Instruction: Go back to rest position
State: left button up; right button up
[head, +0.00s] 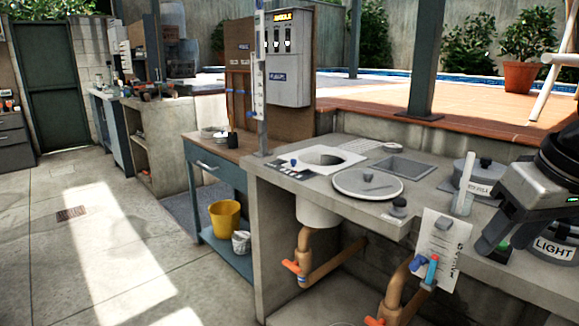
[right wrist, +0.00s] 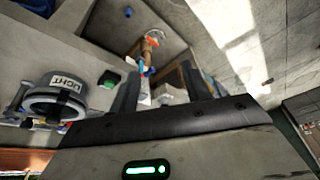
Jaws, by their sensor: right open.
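My right gripper (head: 503,238) comes in from the right edge of the head view. It hangs over the right end of the concrete counter (head: 345,152), close to the LIGHT unit (head: 553,248). In the right wrist view its two dark fingers (right wrist: 158,88) stand apart, with nothing seen held between them. A white card (head: 440,245) with blue and red pieces shows at the counter's front, left of the gripper. My left gripper is in neither view.
The LIGHT unit (right wrist: 58,98) and a green button (right wrist: 109,79) lie near my right gripper. Orange-handled pipes run below. The paved floor (head: 130,235) at left is clear.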

jog(key=w+d+f+t+y+p, duration=0.1)
jog(key=d+f, duration=0.2)
jog(key=f, duration=0.3)
jog(key=d+f+t+p, duration=0.1)
jog(key=d+f, duration=0.2)
jog(key=f, duration=0.2)
jog(key=s+a+f+t+y+p, duration=0.1)
jog(key=s+a+f, duration=0.15)
jog(key=f, duration=0.95)
jog(key=s+a+f+t+p, duration=0.2)
jog(key=s+a+f, duration=0.4)
jog(key=a+f, duration=0.15)
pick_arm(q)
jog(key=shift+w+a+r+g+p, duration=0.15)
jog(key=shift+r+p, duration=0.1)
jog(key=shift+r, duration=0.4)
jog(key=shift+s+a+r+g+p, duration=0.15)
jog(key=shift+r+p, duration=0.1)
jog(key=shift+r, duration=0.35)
pick_arm(e)
jog(key=s+a+t, duration=0.2)
jog(key=s+a, duration=0.1)
jog(key=a, duration=0.9)
jog(key=shift+r+n+y, duration=0.3)
jog(key=shift+r+n, duration=0.05)
jog(key=shift+n, duration=0.05)
